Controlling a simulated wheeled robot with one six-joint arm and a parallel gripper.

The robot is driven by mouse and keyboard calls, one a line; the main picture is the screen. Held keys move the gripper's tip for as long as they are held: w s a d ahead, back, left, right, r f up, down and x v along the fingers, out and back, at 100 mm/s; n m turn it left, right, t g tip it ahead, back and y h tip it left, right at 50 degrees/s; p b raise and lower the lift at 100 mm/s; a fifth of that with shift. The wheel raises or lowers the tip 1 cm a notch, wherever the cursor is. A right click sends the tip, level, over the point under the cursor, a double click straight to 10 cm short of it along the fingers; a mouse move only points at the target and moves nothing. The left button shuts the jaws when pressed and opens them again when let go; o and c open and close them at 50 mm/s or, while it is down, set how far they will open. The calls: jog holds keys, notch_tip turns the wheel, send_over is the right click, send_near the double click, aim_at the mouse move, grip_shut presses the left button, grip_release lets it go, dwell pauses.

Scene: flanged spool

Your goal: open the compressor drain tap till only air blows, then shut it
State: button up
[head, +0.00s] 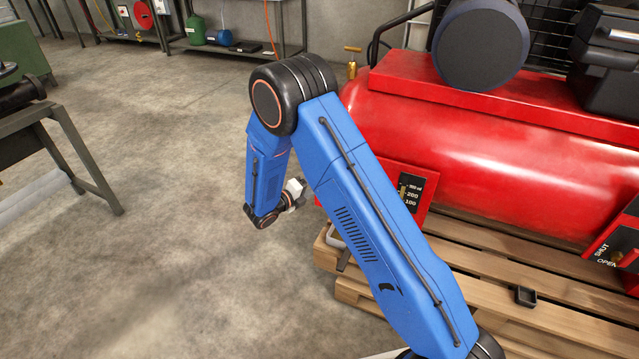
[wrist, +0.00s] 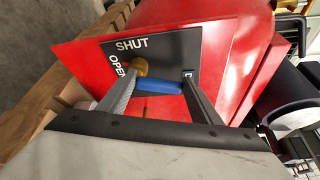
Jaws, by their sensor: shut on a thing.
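In the wrist view my gripper (wrist: 160,86) is shut on the blue handle (wrist: 158,86) of a tap with a brass hub (wrist: 139,66). The tap sits on a black label plate (wrist: 180,48) with SHUT above and OPEN to the left of the hub. The red compressor (head: 480,150) stands on a pallet in the head view. My gripper (head: 294,190) is small there, left of the compressor, and the tap it holds cannot be made out. A gauge (head: 411,192) marked in ml is partly behind my arm. No water or air jet is visible.
A second SHUT/OPEN plate (head: 605,252) is at the right edge. A small black tray (head: 523,297) lies on the wooden pallet (head: 480,270). A pale container (head: 335,237) is partly hidden by my arm. Concrete floor (head: 150,240) is clear at left, beside a metal stand (head: 85,165).

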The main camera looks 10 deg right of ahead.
jog(key=o, duration=1.5)
jog(key=v, duration=1.7)
jog(key=shift+s+a+f, duration=0.1)
jog(key=shift+s+a, duration=0.05)
jog(key=shift+a, duration=0.05)
jog(key=s+d+r+m+g+y, duration=0.1)
jog(key=s+d+r+m+g, duration=0.2)
jog(key=s+d+r+m, duration=0.25)
jog(key=s+d+r+m+g+y, duration=0.25)
jog(key=d+r+m, duration=0.3)
jog(key=d, duration=0.35)
jog(key=s+d+r+m+g+y, duration=0.1)
jog(key=s+d+r+m+g, duration=0.2)
jog(key=s+d+r+m, duration=0.3)
jog(key=s+d+r+m+t+y, duration=0.1)
jog(key=s+d+r+m+y, duration=0.1)
jog(key=s+m, duration=0.5)
jog(key=s+d+r+m+t+y, duration=0.2)
jog(key=s+m+y, duration=0.2)
jog(key=s+m, duration=0.3)
jog(key=s+d+r+m+t+y, duration=0.1)
jog(key=s+d+r+m+y, duration=0.1)
jog(key=s+m, duration=0.6)
jog(key=shift+d+r+t+y, duration=0.1)
jog(key=shift+r+t+y, duration=0.15)
jog(key=shift+r+y, duration=0.35)
